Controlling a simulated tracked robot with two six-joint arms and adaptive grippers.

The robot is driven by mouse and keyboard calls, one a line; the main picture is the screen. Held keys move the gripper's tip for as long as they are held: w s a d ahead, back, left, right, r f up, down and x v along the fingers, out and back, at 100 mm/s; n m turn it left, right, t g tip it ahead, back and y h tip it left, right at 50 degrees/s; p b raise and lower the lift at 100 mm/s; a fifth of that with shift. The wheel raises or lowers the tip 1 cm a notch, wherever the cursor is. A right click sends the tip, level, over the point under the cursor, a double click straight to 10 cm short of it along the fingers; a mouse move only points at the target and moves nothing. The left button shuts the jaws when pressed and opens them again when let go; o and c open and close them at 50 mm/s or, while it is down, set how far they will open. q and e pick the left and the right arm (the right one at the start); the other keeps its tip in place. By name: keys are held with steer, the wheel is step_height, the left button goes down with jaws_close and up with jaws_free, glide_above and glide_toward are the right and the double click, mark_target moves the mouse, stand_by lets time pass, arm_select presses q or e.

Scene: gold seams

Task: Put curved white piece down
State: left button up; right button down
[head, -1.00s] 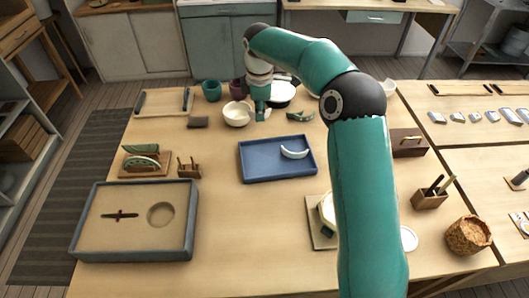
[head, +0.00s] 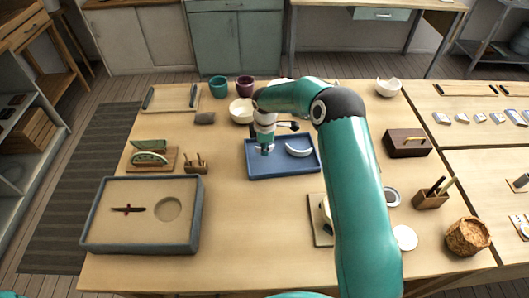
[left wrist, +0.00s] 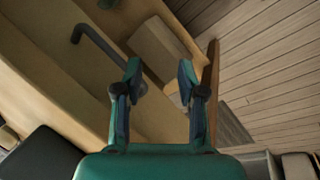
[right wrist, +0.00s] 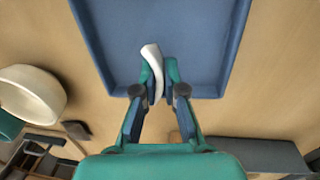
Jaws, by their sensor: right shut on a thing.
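My right gripper (head: 266,150) points down over the left part of the blue tray (head: 284,172). In the right wrist view its fingers (right wrist: 159,72) are shut on a curved white piece (right wrist: 150,52), just inside the tray wall (right wrist: 165,92). I cannot tell if the held piece touches the tray floor. Another curved white piece (head: 298,150) lies in the tray to the right of the gripper. My left gripper (left wrist: 158,75) is open and empty in the left wrist view, away from the tray.
A cream bowl (head: 240,110) stands just behind the tray. A large grey-rimmed tray (head: 193,225) lies front left, and a small wooden holder (head: 195,165) stands left of the blue tray. Bare tabletop lies in front of the blue tray.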

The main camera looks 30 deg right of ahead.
step_height(320, 180, down, 3)
steer(key=shift+f+p, duration=0.1)
steer(key=shift+p, duration=0.2)
steer(key=c, duration=1.7)
jaws_free()
steer(key=o, duration=0.4)
steer(key=shift+o, duration=0.2)
